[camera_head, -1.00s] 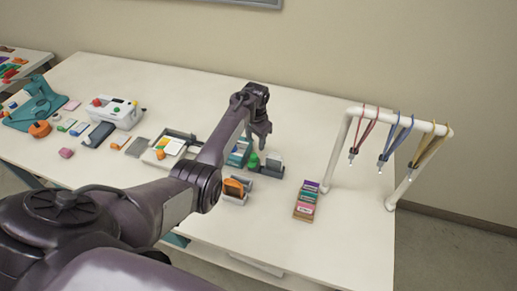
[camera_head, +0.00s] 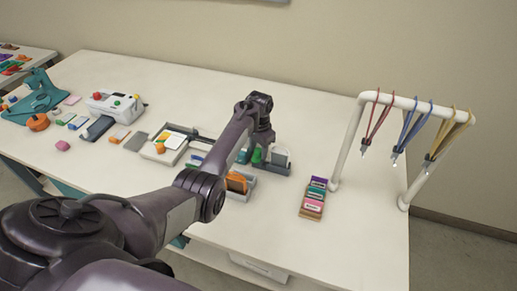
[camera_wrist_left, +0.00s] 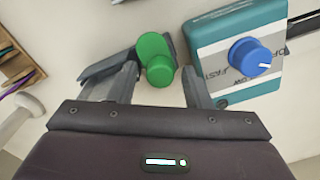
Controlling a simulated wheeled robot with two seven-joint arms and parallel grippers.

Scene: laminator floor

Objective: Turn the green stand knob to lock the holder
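The green knob (camera_head: 256,158) is on the dark grey stand (camera_head: 279,168), which holds a pale upright card (camera_head: 279,155). My left gripper (camera_head: 263,143) points down over the knob from above. In the left wrist view the green knob (camera_wrist_left: 160,70) lies between the two open fingers (camera_wrist_left: 159,66), with gaps showing beside it. The stand shows only partly there, behind the knob and left finger. My right gripper is not in view.
A teal box with a blue knob (camera_wrist_left: 248,57) stands close beside the right finger. An orange piece in a grey rack (camera_head: 238,183) and stacked colored boxes (camera_head: 313,198) are nearby. A white frame (camera_head: 346,145) with hanging lanyards stands right. The front right table is clear.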

